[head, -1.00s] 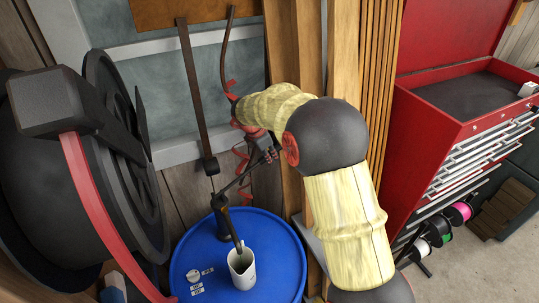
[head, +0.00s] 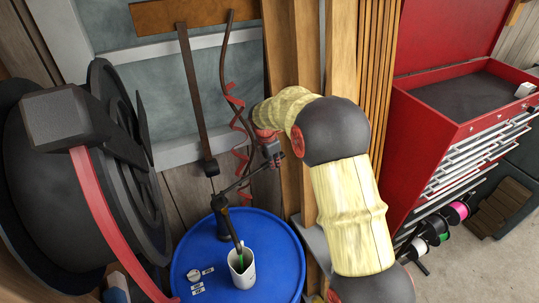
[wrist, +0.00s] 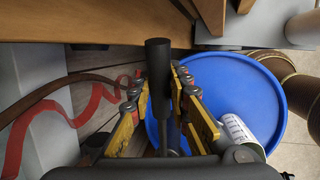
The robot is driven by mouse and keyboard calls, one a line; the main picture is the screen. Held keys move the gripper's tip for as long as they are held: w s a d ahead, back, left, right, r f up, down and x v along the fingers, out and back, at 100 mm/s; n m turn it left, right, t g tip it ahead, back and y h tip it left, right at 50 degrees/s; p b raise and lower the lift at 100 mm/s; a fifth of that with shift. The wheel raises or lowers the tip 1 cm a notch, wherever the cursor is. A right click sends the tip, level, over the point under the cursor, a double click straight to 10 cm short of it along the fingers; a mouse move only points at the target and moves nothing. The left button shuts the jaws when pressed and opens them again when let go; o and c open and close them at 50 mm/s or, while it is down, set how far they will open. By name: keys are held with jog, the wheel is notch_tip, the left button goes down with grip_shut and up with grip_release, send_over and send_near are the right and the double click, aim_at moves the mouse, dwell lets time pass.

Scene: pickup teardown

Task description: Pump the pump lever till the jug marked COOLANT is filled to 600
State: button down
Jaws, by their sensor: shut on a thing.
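The blue drum (head: 184,262) carries a dark pump (head: 221,217) whose spout reaches down into the mouth of a white jug (head: 242,277). Green liquid shows at the spout inside the jug mouth. The level and any COOLANT marking cannot be read. The jug, with scale marks on its side, also shows in the wrist view (wrist: 240,132). The pump lever (head: 238,184) slopes up and right from the pump to my gripper (head: 272,158). In the wrist view my gripper (wrist: 160,95) is shut on the lever's black handle (wrist: 158,62), between its yellow fingers.
A large black reel with a red arm (head: 95,200) stands close at left. Wooden studs (head: 310,60) stand behind my arm. A red tool chest (head: 430,130) is at right. Small labels (head: 198,285) lie on the drum.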

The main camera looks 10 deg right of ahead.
notch_tip(320, 180, down, 16)
jog(key=d+g+y+b, duration=0.1)
jog(key=y+b, duration=0.6)
jog(key=b, duration=0.3)
jog(key=shift+r+m, duration=0.15)
jog(key=shift+m, duration=0.25)
jog(key=shift+w, duration=0.1)
jog(key=c, duration=1.6)
grip_release()
jog(key=shift+c, duration=0.2)
jog(key=shift+r, duration=0.1)
jog(key=v, duration=1.1)
jog(key=shift+d+r, duration=0.25)
jog(key=shift+r, duration=0.1)
jog(key=shift+w, duration=0.1)
